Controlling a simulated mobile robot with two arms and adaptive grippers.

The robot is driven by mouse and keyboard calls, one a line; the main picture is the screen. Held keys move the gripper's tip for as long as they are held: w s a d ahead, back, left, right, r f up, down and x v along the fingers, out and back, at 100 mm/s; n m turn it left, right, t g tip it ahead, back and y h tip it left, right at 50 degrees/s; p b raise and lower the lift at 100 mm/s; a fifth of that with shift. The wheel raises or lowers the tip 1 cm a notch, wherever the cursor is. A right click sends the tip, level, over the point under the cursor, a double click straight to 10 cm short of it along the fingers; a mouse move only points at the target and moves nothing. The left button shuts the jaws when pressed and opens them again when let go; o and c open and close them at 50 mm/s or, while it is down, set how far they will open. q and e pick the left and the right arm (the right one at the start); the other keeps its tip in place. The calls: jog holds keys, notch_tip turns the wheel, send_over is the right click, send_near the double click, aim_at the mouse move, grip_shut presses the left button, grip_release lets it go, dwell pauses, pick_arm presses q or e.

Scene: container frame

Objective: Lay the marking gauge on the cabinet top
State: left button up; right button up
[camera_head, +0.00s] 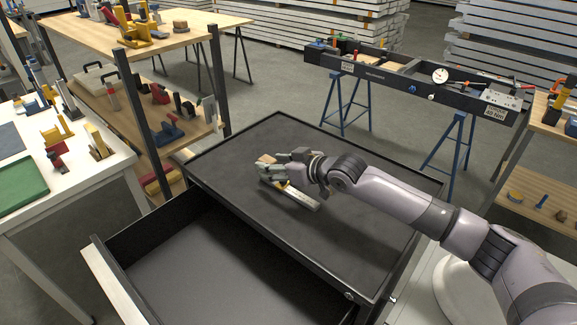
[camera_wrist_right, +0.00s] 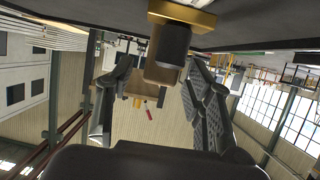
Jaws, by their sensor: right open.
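The marking gauge (camera_head: 303,198) is on the dark cabinet top (camera_head: 330,225), its pale beam slanting toward the lower right. A small wooden part (camera_head: 267,160) shows at my fingertips; I cannot tell whether it belongs to the gauge. My right gripper (camera_head: 272,169) is open at the gauge's far-left end and hides part of it. In the right wrist view, the gauge's brass and dark end (camera_wrist_right: 170,45) shows between the spread fingers (camera_wrist_right: 160,75), against the dark surface, with gaps at both sides. My left gripper is not in view.
The cabinet's drawer (camera_head: 205,270) is pulled open at lower left and looks empty. The cabinet top around the gauge is clear. A white table (camera_head: 100,175) with tools and a green tray stands at left. Blue trestles (camera_head: 345,100) carry a long dark frame behind.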

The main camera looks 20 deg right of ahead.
jog(key=b+v, duration=0.1)
jog(key=v, duration=0.9)
jog(key=shift+d+f, duration=0.1)
jog(key=shift+f, duration=0.05)
jog(key=shift+v, duration=0.75)
